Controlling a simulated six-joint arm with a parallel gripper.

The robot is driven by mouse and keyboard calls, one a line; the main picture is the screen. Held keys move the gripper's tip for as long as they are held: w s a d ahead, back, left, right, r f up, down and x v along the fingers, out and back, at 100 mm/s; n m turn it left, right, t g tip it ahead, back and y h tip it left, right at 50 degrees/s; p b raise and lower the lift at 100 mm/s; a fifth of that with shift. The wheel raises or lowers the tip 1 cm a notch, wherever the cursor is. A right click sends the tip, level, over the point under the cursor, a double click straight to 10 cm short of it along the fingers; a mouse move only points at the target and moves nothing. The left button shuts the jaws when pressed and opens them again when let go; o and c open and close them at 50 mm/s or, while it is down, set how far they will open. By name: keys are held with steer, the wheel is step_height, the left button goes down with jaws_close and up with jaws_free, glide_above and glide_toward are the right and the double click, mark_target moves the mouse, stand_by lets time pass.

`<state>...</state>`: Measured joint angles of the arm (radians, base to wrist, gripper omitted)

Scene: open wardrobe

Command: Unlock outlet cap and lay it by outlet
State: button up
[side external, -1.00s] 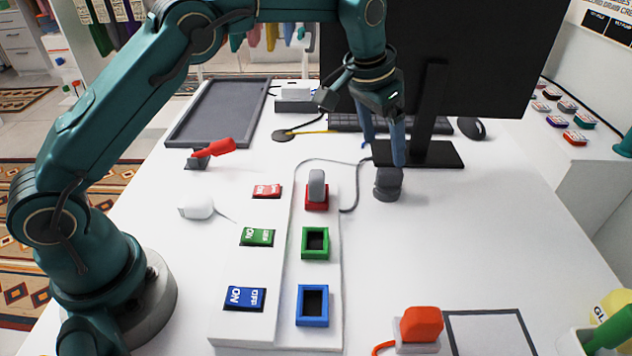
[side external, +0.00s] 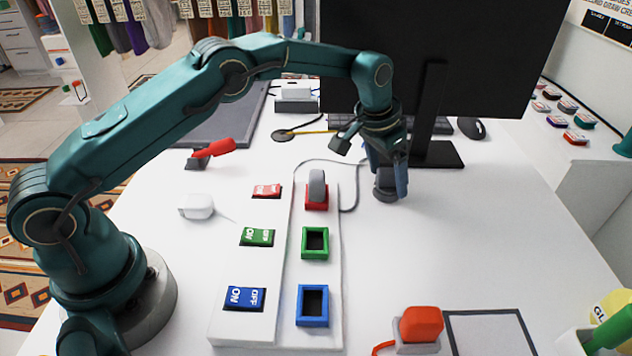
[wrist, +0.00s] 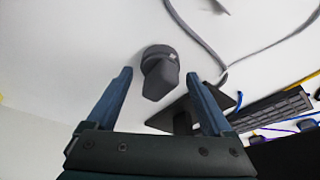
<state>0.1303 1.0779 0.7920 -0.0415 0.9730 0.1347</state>
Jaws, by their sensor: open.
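A dark grey round cap-like piece with a raised grip (wrist: 160,72) sits on the white table between my fingers in the wrist view. In the side view this dark piece (side external: 384,196) is partly hidden by my gripper (side external: 391,190). My gripper points down with its blue fingers apart, one on each side of the piece. In the wrist view, gaps show between the piece and both fingers of my gripper (wrist: 158,80). On the white strip, a red-framed socket (side external: 316,205) holds an upright grey piece (side external: 317,184). I cannot tell which grey piece is the outlet cap.
Open green (side external: 315,254) and blue (side external: 312,320) sockets are on the strip, beside several switches. A monitor stand (side external: 436,155) and keyboard (wrist: 270,110) are close behind my gripper. A grey cord (side external: 352,198) runs nearby. The table right of the gripper is clear.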

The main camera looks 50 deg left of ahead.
jaws_close()
steer(key=n+y, duration=0.1)
steer(key=n, duration=0.4)
steer(key=shift+a+n+y, duration=0.2)
steer(key=shift+n+y, duration=0.5)
steer(key=shift+n, duration=0.8)
steer(key=shift+c, duration=0.4)
jaws_free()
steer(key=shift+o, duration=1.3)
steer(key=shift+d, duration=0.1)
